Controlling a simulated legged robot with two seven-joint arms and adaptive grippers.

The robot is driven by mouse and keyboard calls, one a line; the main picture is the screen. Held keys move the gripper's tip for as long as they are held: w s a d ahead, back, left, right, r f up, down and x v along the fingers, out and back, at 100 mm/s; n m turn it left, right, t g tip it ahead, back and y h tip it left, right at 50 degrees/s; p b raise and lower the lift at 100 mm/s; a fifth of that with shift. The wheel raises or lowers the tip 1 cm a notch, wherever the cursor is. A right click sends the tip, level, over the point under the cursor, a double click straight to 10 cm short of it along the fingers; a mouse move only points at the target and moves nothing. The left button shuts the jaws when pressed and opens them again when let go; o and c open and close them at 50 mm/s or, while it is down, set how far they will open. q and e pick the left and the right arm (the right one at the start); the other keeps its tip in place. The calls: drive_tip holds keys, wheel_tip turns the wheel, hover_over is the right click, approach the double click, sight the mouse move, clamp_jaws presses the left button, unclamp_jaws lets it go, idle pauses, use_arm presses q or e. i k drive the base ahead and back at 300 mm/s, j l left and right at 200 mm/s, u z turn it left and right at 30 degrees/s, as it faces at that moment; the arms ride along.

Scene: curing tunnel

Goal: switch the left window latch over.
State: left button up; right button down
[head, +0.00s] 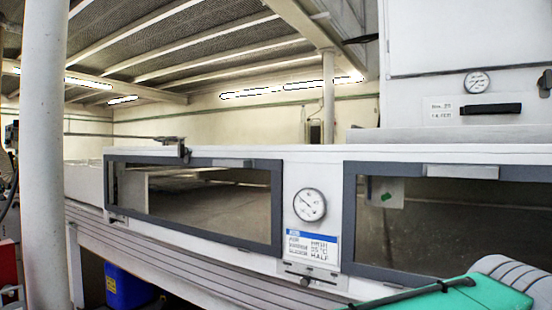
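The left window (277,200) is a long dark-framed glass panel in the white tunnel wall, and it looks closed. A metal bracket with a thin bar (150,139) reaching left sits at its top edge. A small light plate (236,163) lies on the top frame further right. A small slotted fitting with a knob (304,281) is below the gauge, right of this window. I cannot tell for certain which of these is the latch. Neither of my grippers can be made out in the head view.
A round gauge (309,205) and a blue-white label (313,248) sit between the windows. A second window (349,220) is at right. A white post (43,150) stands at left. A teal object (485,295) with a grey ribbed part blocks the lower right corner.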

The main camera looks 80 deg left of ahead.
sight(184, 153)
drive_tip(key=u, duration=3.15)
